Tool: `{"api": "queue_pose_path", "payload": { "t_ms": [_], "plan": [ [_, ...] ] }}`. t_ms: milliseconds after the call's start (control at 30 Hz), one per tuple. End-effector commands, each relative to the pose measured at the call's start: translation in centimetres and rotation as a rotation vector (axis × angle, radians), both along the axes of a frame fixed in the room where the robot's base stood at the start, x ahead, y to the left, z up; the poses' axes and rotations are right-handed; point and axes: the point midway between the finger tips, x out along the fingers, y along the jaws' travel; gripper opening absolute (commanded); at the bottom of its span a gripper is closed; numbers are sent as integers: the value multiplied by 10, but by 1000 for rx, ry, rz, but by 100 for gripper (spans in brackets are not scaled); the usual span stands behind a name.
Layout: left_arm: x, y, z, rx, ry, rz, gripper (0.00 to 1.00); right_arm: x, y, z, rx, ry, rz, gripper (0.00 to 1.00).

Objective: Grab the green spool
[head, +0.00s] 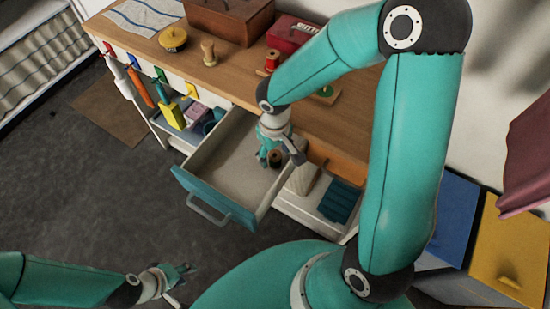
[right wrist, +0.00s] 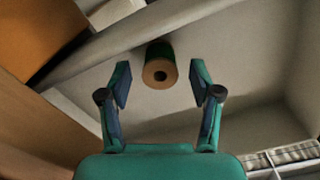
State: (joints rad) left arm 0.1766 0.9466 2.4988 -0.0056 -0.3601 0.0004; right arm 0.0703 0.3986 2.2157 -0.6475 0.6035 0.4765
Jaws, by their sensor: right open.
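The green spool (right wrist: 160,68) lies inside the open drawer, its tan end with a dark hole facing the right wrist camera. In the head view a dark, tan-topped spool (head: 276,160) shows in the drawer, partly hidden by my right gripper (head: 280,155). In the right wrist view my right gripper (right wrist: 160,82) is open, with the spool ahead and between its fingertips, apparently not touching. My left gripper (head: 184,283) is low at the front left, away from the drawer, with its fingers apart and empty.
The wooden countertop (head: 225,75) above holds a red spool (head: 271,61), a wooden box (head: 228,18) and a yellow round tin (head: 173,39).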

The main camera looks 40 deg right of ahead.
Motion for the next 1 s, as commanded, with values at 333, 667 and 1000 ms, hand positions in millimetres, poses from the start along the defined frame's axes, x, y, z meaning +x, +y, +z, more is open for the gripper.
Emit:
{"api": "queue_pose_path", "payload": {
  "t_ms": [333, 667, 1000],
  "plan": [
    [0, 0, -2, 0, 0, 0, 40, 0, 0, -17, 1, -1, 0, 64],
    [0, 0, -2, 0, 0, 0, 40, 0, 0, -16, 1, -1, 0, 19],
    [0, 0, -2, 0, 0, 0, 40, 0, 0, -16, 1, -1, 0, 10]
  ]
}}
